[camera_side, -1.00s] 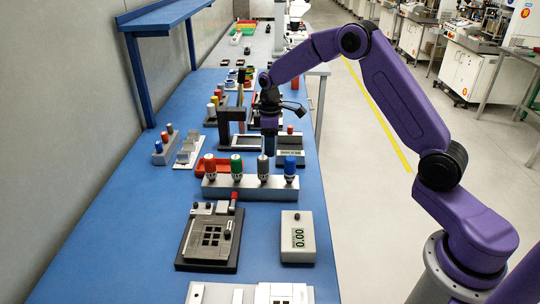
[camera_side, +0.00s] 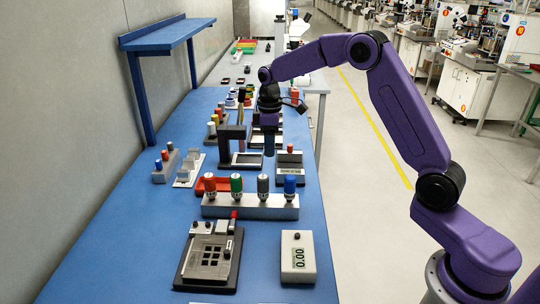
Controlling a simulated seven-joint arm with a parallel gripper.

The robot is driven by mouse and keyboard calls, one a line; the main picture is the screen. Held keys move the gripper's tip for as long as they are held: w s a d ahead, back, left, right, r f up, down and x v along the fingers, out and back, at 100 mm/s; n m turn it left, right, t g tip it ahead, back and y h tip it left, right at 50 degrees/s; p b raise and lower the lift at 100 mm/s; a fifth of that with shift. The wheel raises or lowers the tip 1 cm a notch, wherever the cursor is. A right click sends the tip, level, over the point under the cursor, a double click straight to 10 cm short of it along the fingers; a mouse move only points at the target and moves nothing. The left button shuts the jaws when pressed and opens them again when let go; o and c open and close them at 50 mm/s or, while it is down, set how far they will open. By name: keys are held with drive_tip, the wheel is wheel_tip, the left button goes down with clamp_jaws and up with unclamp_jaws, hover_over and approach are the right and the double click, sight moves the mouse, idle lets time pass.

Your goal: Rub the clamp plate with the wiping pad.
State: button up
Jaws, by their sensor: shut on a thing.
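The clamp plate (camera_side: 207,256), a grey plate with several small square windows, lies on a dark fixture base near the front of the bench. My gripper (camera_side: 268,152) points down above the middle of the bench, well behind the clamp plate and apart from it. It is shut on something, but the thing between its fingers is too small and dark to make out. I cannot pick out the wiping pad for sure in this view.
A grey block (camera_side: 250,208) with several coloured-top holders stands between gripper and clamp plate. A white meter (camera_side: 298,256) sits right of the plate. A dark post frame (camera_side: 233,145) stands just left of the gripper. Bare blue bench lies along the left.

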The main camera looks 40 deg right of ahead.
drive_tip(key=s+a+r+n, duration=0.1)
drive_tip(key=s+a+n, duration=0.1)
drive_tip(key=a+n, duration=1.2)
drive_tip(key=n, duration=0.4)
hover_over(196, 255)
wheel_tip(196, 255, down, 4)
drive_tip(key=shift+d+f, duration=0.1)
drive_tip(key=shift+f, duration=3.55)
drive_tip(key=shift+s+f, duration=0.1)
drive_tip(key=shift+f, duration=0.7)
drive_tip(key=shift+s+a, duration=1.35)
drive_tip(key=shift+a, duration=0.15)
drive_tip(key=w+d, duration=0.3)
wheel_tip(196, 255, up, 8)
